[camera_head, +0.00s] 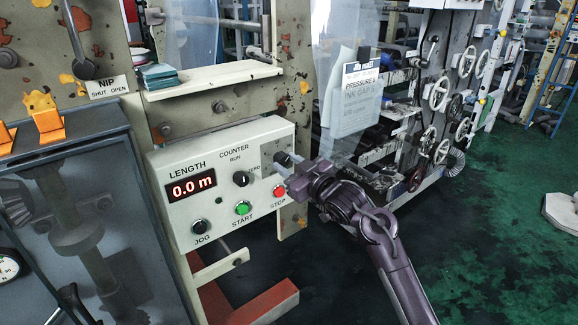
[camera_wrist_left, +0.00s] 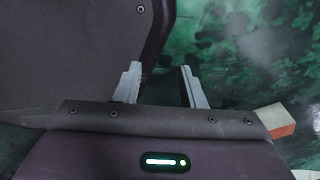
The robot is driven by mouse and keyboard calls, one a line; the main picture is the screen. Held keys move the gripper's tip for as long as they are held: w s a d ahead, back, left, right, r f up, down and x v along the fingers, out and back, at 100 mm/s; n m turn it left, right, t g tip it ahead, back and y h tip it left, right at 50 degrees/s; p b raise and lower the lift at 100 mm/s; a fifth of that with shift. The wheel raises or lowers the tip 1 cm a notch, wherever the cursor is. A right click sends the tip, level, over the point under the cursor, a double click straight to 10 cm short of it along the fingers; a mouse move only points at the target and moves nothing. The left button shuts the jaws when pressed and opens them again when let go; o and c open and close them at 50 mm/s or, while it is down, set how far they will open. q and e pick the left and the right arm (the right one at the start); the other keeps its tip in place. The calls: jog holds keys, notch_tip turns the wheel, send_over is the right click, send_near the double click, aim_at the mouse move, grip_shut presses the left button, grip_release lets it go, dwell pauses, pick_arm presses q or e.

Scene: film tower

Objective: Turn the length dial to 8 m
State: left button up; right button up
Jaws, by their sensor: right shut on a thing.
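A cream control panel (camera_head: 228,205) has a red LENGTH display (camera_head: 192,187) reading 0.0 m. At its right end a dark dial (camera_head: 283,158) sits on a grey plate; its scale is too small to read. My right gripper (camera_head: 286,168) comes in from the right and is shut on this dial, its fingers partly covering it. The COUNTER knob (camera_head: 240,178), marked RUN and ZERO, is to the left of the dial. My left gripper shows only in the left wrist view (camera_wrist_left: 160,88), its fingers apart and nothing between them.
Below are the black JOG button (camera_head: 200,227), green START button (camera_head: 243,208) and red STOP button (camera_head: 279,191), the last close under my right gripper. A shelf (camera_head: 215,80) juts out above the panel. A clear sheet with a paper notice (camera_head: 357,95) hangs behind my right gripper.

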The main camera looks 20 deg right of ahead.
jog(key=n+b, duration=0.1)
jog(key=n, duration=0.3)
jog(key=shift+f+n, duration=0.1)
jog(key=shift+n, duration=0.2)
jog(key=n+b, duration=0.1)
jog(key=n, duration=0.1)
jog(key=shift+n, duration=0.4)
pick_arm(q)
jog(key=w+d+b, duration=0.3)
jog(key=w+b, duration=0.3)
jog(key=w, duration=0.7)
pick_arm(e)
jog(key=n, duration=0.9)
jog(key=n+b, duration=0.2)
jog(key=n, duration=0.1)
jog(key=shift+n, duration=0.4)
pick_arm(q)
jog(key=w+d+r, duration=0.2)
jog(key=w+r, duration=0.2)
jog(key=r, duration=0.3)
jog(key=shift+r+t, duration=0.25)
jog(key=shift+t, duration=0.05)
pick_arm(e)
jog(key=shift+n, duration=0.4)
pick_arm(q)
jog(key=shift+w, duration=0.1)
pick_arm(e)
jog(key=o, duration=1)
